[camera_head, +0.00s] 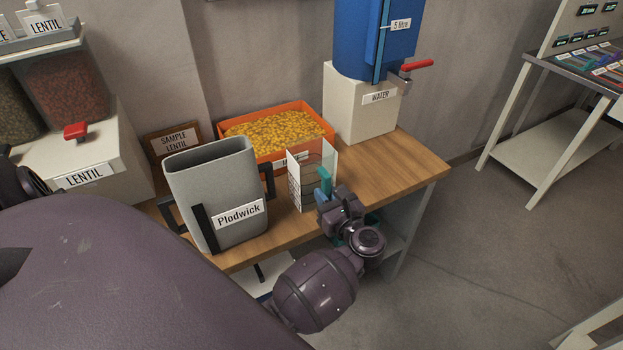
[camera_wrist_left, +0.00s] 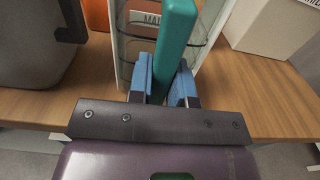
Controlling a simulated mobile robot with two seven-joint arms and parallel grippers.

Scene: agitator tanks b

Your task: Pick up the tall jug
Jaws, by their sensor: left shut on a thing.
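The tall jug (camera_head: 299,182) is a clear and white upright container with dark level lines and a teal handle (camera_wrist_left: 174,45). It stands on the wooden table in front of the orange tray. My left gripper (camera_head: 326,192) is at the jug's near side, shut on the teal handle. In the left wrist view the blue finger pads (camera_wrist_left: 160,82) press on both sides of the handle's lower part. The jug seems to rest on the table; its base is partly hidden. My right gripper is not in view.
A grey "Plodwick" container (camera_head: 213,185) with black handles stands left of the jug. The orange tray (camera_head: 329,129) of yellow pieces is behind. A white block (camera_head: 347,108) under a blue water tank (camera_head: 357,45) with a red-handled tap stands behind right. The table's right end (camera_head: 405,170) is clear.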

